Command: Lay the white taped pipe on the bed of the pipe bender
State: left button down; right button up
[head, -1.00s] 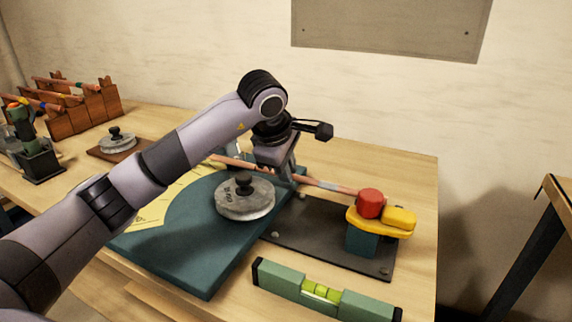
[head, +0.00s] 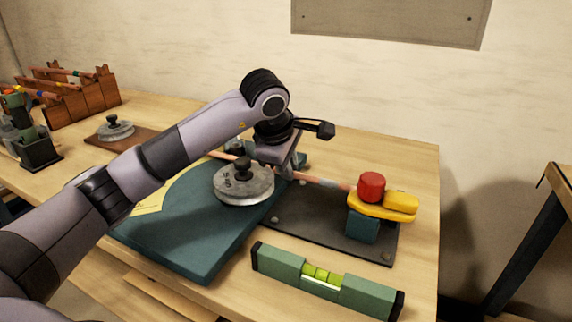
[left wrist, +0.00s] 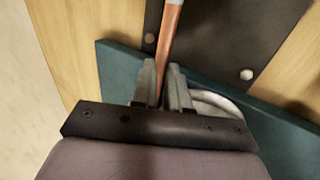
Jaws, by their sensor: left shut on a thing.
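The pipe is copper with a pale band of tape (head: 331,184); in the left wrist view its copper length (left wrist: 171,30) runs up from between my fingers. My left gripper (head: 290,170) is shut on the pipe, and its fingers also show in the left wrist view (left wrist: 162,82). The pipe lies across the back of the bender, behind the round grey former (head: 244,186) on the teal base (head: 190,240), with its right end near the red knob (head: 371,186). I cannot tell whether it touches the bed. My right gripper is out of view.
A dark plate (head: 320,225) carries a teal block with a yellow part (head: 400,203). A green spirit level (head: 325,280) lies in front. Another grey former (head: 115,128) and a wooden pipe rack (head: 85,105) stand at the left. Bare bench shows at the back right.

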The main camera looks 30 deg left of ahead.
pick_arm(q)
jog(key=shift+d, duration=0.6)
jog(key=c, duration=0.7)
grip_release()
jog(key=shift+c, duration=0.2)
jog(key=shift+r, duration=0.1)
notch_tip(320, 180, up, 7)
jog(key=p, duration=0.5)
